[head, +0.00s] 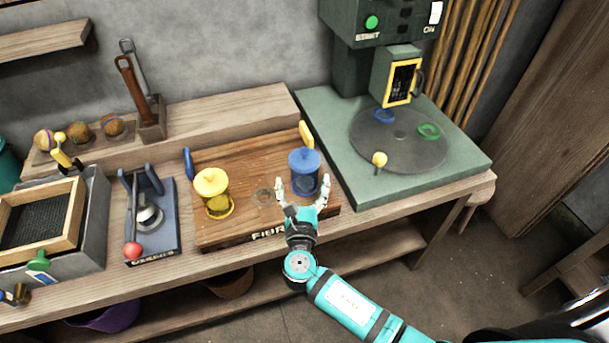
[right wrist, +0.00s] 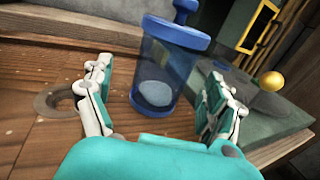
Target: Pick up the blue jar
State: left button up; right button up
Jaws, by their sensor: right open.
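The blue jar (head: 305,173) stands upright at the right end of a wooden board (head: 240,159). It has a blue lid with a knob. In the right wrist view the jar (right wrist: 160,70) is see-through blue, with a pale round lump at its bottom. My right gripper (head: 302,190) is open, its fingers pointing at the jar from the front. In the wrist view the fingers (right wrist: 158,95) stand left and right of the jar, with a visible gap on the left. Contact on the right cannot be told. My left gripper is not in view.
A yellow jar (head: 213,194) stands on the board's left, with a round hole (head: 263,196) between the jars. A green machine (head: 415,150) with a round plate and yellow knob (head: 379,159) is close on the right. A blue press with a red knob (head: 133,250) is further left.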

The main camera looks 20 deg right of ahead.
jog(key=x, duration=0.4)
jog(key=shift+w+d+f, duration=0.2)
jog(key=shift+w+d, duration=0.05)
jog(key=shift+d, duration=0.05)
jog(key=shift+s, duration=0.1)
jog(key=shift+r, duration=0.1)
jog(key=c, duration=1.6)
